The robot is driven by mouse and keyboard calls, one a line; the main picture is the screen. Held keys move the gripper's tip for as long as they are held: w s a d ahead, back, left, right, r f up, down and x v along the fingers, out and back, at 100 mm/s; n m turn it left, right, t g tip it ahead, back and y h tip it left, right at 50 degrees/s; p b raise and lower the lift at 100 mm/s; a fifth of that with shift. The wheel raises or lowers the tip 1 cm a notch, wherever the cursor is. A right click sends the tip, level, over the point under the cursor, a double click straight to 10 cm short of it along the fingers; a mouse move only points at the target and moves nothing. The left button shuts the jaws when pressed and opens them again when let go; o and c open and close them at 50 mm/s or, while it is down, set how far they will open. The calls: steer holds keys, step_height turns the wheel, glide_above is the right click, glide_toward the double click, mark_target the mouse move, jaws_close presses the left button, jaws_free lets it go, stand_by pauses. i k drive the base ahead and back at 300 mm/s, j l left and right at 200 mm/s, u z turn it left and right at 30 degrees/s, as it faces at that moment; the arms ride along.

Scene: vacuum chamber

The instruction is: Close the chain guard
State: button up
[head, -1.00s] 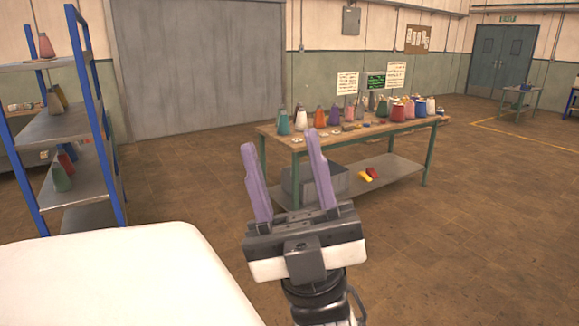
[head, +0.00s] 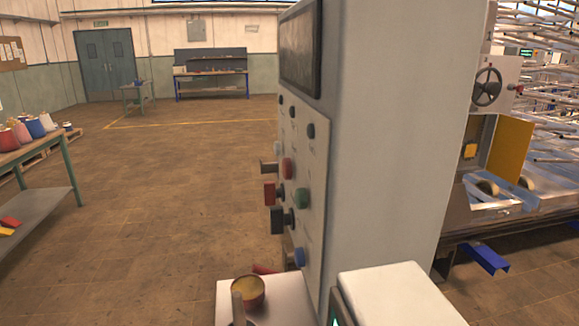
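A yellow panel (head: 512,150), which looks like the chain guard, is at the right side of the head view on the machine. It stands upright and angled outward beside a pale recess with a small yellow part (head: 470,150) in it, so it looks open. The chain itself cannot be made out. A tall grey control cabinet (head: 385,130) stands in front and hides the machine's left part. My gripper is not in view now.
The cabinet's buttons and levers (head: 287,168) stick out to its left. A handwheel (head: 487,87) is above the yellow panel, and a blue foot (head: 485,260) juts out below. Open floor (head: 170,200) lies left.

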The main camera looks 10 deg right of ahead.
mark_target(513, 136)
steer(key=k+l, duration=0.5)
steer(key=l, duration=0.5)
steer(key=k+l+u, duration=0.1)
steer(key=l, duration=0.2)
steer(key=k+l, duration=0.15)
steer(key=l, duration=0.2)
steer(key=l+u, duration=0.1)
steer(key=l, duration=0.95)
steer(key=i+l, duration=0.15)
steer(key=l, duration=0.65)
steer(key=i+l+u, duration=0.1)
steer(key=l, duration=0.75)
steer(key=i+l+u, duration=0.1)
steer(key=l, duration=0.7)
steer(key=i+l, duration=0.2)
steer(key=l, duration=0.65)
steer(key=i+l+u, duration=0.1)
steer(key=l, duration=0.75)
steer(key=i+l+z, duration=0.15)
steer(key=l, duration=0.25)
